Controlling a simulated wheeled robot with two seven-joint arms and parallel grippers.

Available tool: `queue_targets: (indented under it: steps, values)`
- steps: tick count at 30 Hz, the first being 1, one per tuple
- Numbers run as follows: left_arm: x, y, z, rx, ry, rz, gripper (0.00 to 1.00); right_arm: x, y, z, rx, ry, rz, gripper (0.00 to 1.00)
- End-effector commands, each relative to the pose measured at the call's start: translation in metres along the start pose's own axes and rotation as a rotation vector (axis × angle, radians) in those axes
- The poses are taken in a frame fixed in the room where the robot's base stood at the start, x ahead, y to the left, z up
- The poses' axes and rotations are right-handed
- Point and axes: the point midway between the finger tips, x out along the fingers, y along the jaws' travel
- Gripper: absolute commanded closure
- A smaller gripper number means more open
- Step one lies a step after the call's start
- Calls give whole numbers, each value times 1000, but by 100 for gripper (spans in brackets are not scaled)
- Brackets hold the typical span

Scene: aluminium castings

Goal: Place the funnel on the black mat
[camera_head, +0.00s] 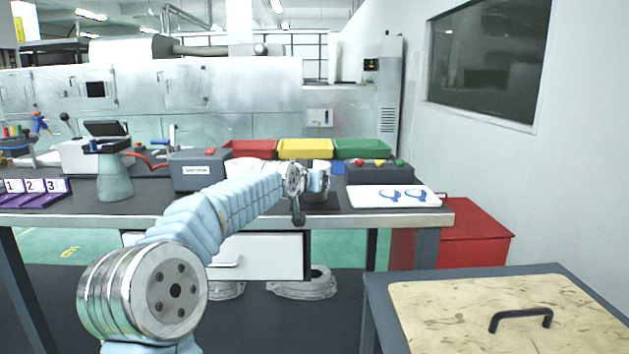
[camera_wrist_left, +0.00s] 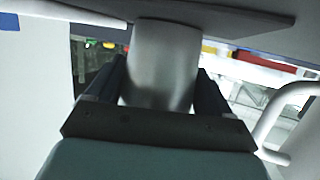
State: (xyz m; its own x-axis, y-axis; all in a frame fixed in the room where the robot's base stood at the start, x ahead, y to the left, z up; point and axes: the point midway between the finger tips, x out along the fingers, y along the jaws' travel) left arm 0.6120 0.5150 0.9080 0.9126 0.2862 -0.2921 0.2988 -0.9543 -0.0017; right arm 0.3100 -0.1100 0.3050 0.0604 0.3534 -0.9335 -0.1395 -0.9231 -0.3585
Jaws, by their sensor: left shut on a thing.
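A silvery, tapered metal piece, the funnel (camera_wrist_left: 165,65), is between the fingers of my left gripper (camera_wrist_left: 165,88) in the left wrist view. The gripper is shut on it. The funnel's far end meets or overlaps a flat dark grey slab (camera_wrist_left: 225,14); I cannot tell whether they touch. In the head view my left arm reaches over the workbench, with its wrist above the black mat (camera_head: 328,204), which is partly hidden. The funnel is hidden behind my wrist there. My right gripper is not in view.
Red (camera_head: 249,149), yellow (camera_head: 305,149) and green (camera_head: 362,149) bins stand behind. A grey box (camera_head: 197,172) is left of the mat, a white board with blue shapes (camera_head: 394,196) right. A blue-grey cone-shaped stand (camera_head: 115,178) and numbered purple rack (camera_head: 36,192) are farther left.

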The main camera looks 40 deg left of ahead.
Motion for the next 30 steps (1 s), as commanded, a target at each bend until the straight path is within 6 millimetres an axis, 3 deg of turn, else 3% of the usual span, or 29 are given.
queue_targets:
  steps: [3,4,7,17,30]
  values:
    - [1,0,4,0,1,0,53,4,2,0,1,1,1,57]
    - [1,0,3,0,0,0,16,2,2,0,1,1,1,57]
    - [1,0,2,0,0,0,1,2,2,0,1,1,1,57]
    - [-4,0,-1,0,0,-1,0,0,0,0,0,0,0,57]
    - [-96,0,1,-1,2,-1,0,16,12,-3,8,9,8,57]
